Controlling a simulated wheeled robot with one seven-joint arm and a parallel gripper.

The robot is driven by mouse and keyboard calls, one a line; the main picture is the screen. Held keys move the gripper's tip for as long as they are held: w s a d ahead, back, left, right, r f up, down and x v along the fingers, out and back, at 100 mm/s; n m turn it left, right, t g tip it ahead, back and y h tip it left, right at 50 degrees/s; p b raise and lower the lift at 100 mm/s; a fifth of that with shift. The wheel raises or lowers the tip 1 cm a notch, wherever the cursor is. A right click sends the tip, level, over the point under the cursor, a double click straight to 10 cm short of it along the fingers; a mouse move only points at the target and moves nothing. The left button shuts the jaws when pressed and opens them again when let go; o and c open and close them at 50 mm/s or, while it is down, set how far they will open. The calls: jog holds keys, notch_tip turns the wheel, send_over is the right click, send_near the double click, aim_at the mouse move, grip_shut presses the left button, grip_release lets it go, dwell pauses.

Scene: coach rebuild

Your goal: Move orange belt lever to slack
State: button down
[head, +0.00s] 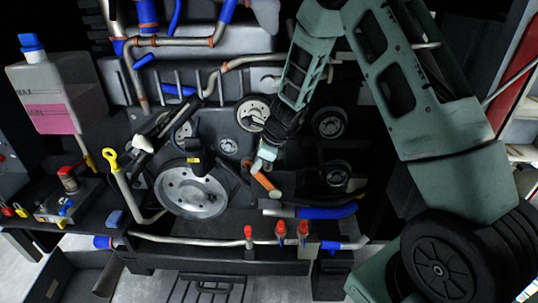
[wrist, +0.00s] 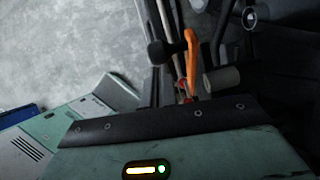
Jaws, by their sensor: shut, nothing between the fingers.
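The orange belt lever (head: 266,184) sits low in the middle of the engine front in the head view, slanting down to the right. In the wrist view the orange lever (wrist: 191,52) stands near the picture's middle, beyond the dark edge of my gripper's body. My gripper (head: 264,162) hangs at the lever's upper end in the head view, shut and with nothing in it. It is close beside the lever; I cannot tell whether they touch. The fingertips are small and dark in the head view and not clear in the wrist view.
A large grey pulley wheel (head: 191,188) is left of the lever, with smaller pulleys around. A blue hose (head: 327,211) and red-handled valves (head: 281,229) lie below. A yellow dipstick handle (head: 110,158) and a bottle with pink fluid (head: 50,115) are at the left.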

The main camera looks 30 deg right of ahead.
aim_at(243, 173)
jog(key=w+a+f+b, duration=0.1)
jog(key=w+a+f, duration=0.2)
jog(key=a+f, duration=0.1)
jog(key=shift+w+a+f, duration=0.35)
jog(key=shift+a, duration=0.45)
jog(key=shift+s+a+f, duration=0.1)
jog(key=shift+a, duration=0.05)
jog(key=p+v, duration=0.3)
jog(key=v, duration=0.2)
jog(key=shift+d, duration=0.25)
notch_tip(243, 173, up, 9)
jog(key=a+b, duration=0.1)
jog(key=shift+b, duration=0.35)
jog(key=shift+a, duration=0.1)
